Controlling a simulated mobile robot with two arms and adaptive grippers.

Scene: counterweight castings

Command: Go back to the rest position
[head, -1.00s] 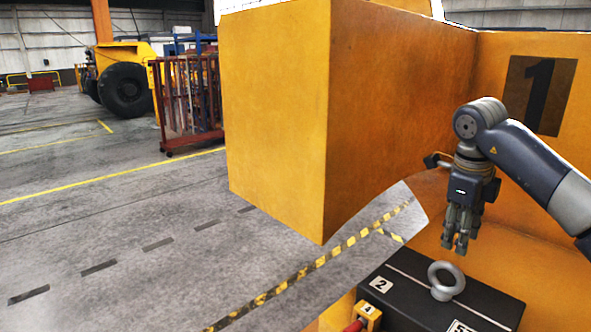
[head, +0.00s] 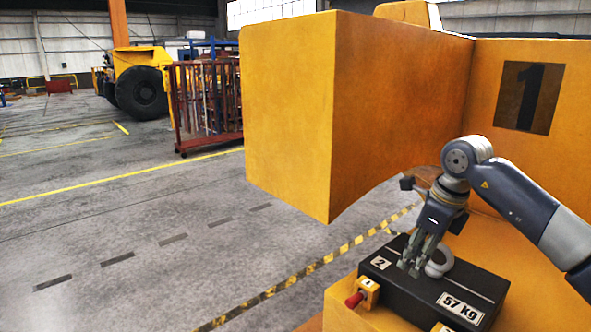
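My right gripper (head: 414,262) shows in the head view, low over a black casting (head: 402,290) marked "2" and "57 kg". Its fingers point down just left of the grey lifting eye (head: 440,262) on the casting's top and partly cover it. I cannot tell whether the fingers touch the eye or the casting, or how far apart they are. My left gripper is out of view.
A large yellow block (head: 290,110) stands left of my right arm, with a yellow wall marked "1" (head: 525,97) behind it. A small yellow box with a red knob (head: 355,299) sits at the casting's left. Open floor (head: 130,230) lies left, with a red rack (head: 207,105) beyond.

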